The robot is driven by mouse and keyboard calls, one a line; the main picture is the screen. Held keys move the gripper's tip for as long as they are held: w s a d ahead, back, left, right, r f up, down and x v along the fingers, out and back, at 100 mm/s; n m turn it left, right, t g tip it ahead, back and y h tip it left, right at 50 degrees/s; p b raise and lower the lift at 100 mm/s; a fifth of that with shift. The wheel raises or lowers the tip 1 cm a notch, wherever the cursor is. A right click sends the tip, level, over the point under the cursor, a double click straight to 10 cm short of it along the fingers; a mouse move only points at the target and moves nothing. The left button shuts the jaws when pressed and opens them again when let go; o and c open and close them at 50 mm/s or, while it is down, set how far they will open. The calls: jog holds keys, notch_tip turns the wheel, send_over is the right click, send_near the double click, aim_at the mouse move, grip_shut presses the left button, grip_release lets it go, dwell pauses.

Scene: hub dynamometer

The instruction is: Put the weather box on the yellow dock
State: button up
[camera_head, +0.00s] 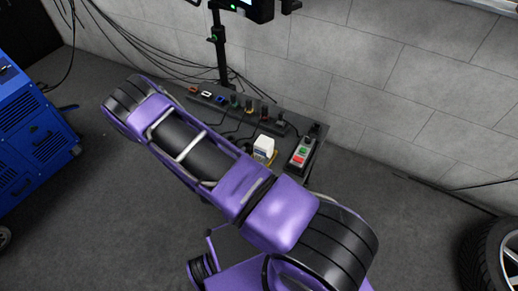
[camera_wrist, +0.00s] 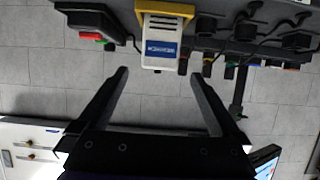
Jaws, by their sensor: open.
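The weather box, a white box with a blue label, stands upright on the bench in the head view (camera_head: 263,146). It also shows in the wrist view (camera_wrist: 161,48), which looks upside down. The yellow dock (camera_wrist: 165,9) is at the box's base in the wrist view, and the box appears to be standing on it. In the head view only a little yellow shows beside my arm. My gripper (camera_wrist: 160,75) is open and empty, with a finger to either side of the box's line and the fingertips short of it. My arm hides the gripper in the head view.
A control box with red and green buttons (camera_head: 300,152) stands right of the weather box. A row of several coloured connectors with cables (camera_head: 235,102) runs along the bench's back. A monitor stand (camera_head: 221,50) rises behind. A blue cabinet (camera_head: 30,130) is left, a wheel (camera_head: 492,252) right.

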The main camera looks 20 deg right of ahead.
jog(key=v, duration=0.2)
jog(key=shift+s+a+r, duration=0.15)
jog(key=shift+a, duration=0.05)
jog(key=shift+s+a, duration=0.1)
dwell(0.4)
